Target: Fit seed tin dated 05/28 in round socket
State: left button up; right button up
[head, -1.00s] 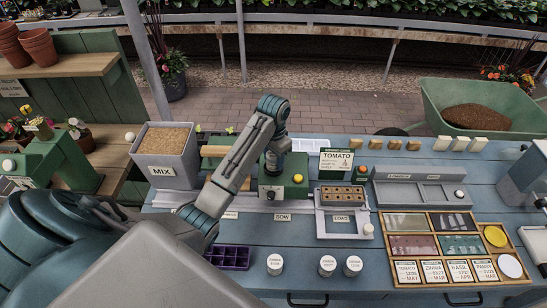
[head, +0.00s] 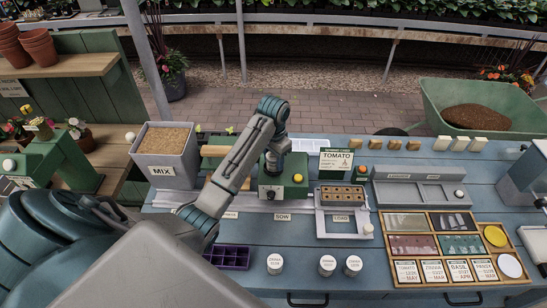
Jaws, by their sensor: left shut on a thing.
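My left gripper (head: 273,166) points down over the top of the green SOW machine (head: 297,190). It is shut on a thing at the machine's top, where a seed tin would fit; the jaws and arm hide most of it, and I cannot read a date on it. The round socket is hidden too, so I cannot tell how the tin sits in it. Three white-lidded tins stand at the bench front: one on the left (head: 275,263), one in the middle (head: 327,264) and one on the right (head: 352,265). Their small lid print is too blurred to read surely. My right gripper is not in view.
The MIX bin (head: 166,170) stands left of the machine. A seedling tray (head: 342,197) in the LOAD frame and a TOMATO sign (head: 336,160) stand to its right. A purple cell tray (head: 229,257) lies in front. A wooden seed case (head: 427,221) lies at the right.

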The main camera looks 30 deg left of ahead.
pick_arm(q)
jog(key=shift+f, duration=0.3)
jog(key=shift+f, duration=0.15)
jog(key=o, duration=1.5)
jog(key=shift+o, duration=0.2)
